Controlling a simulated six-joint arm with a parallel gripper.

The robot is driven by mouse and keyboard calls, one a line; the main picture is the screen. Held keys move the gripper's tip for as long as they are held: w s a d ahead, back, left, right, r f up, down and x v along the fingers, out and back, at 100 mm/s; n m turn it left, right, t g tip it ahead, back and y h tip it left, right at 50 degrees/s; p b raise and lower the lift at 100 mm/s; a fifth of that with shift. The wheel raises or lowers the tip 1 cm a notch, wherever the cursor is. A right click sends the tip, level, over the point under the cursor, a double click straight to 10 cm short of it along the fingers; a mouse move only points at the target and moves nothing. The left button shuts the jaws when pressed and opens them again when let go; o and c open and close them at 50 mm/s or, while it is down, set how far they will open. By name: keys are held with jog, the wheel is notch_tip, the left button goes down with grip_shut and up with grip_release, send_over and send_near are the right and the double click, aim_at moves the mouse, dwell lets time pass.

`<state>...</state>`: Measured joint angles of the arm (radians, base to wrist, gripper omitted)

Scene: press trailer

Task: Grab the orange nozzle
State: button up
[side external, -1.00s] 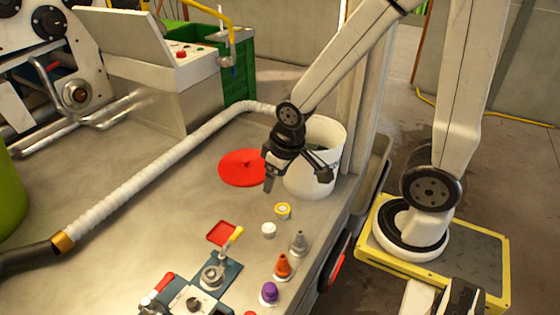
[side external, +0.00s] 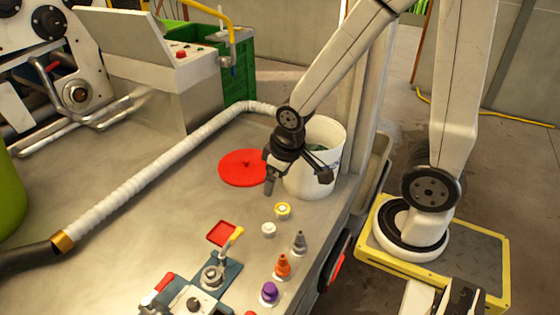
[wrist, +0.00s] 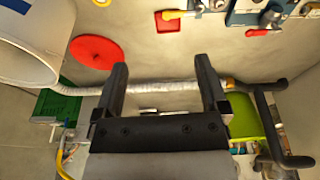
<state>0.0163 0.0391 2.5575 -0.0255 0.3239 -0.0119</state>
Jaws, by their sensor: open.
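The orange nozzle (side external: 283,265) stands upright on the metal table in the side view, between a grey nozzle (side external: 299,243) and a purple one (side external: 269,293). My gripper (side external: 298,182) is open and empty, above the table by the white bucket, farther back than the nozzles and well apart from them. In the wrist view, my gripper (wrist: 163,80) shows its two dark fingers spread, with nothing between them. I cannot make out the orange nozzle in the wrist view.
The white bucket (side external: 325,135) and a red lid (side external: 240,168) are near my gripper. A white hose (side external: 140,185) crosses the table.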

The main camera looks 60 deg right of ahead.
jog(key=d+f+n, duration=0.1)
jog(key=d+f, duration=0.2)
jog(key=f, duration=0.3)
jog(key=n+t+y, duration=0.5)
jog(key=n+y, duration=0.2)
jog(key=y, duration=0.1)
send_near(283, 265)
jog(key=f, duration=0.6)
jog(key=shift+w+a+f, duration=0.1)
jog(key=shift+a+f, duration=0.1)
jog(key=shift+f, duration=0.05)
jog(key=shift+w+d+r+t+y, duration=0.1)
jog(key=shift+r+t+y, duration=0.15)
jog(key=shift+t, duration=0.5)
jog(key=shift+w+d+r+t+y, duration=0.15)
jog(key=shift+r+t, duration=0.1)
jog(key=shift+t, duration=0.5)
jog(key=shift+w+a, duration=0.1)
jog(key=shift+a, duration=0.1)
jog(key=shift+x, duration=1.2)
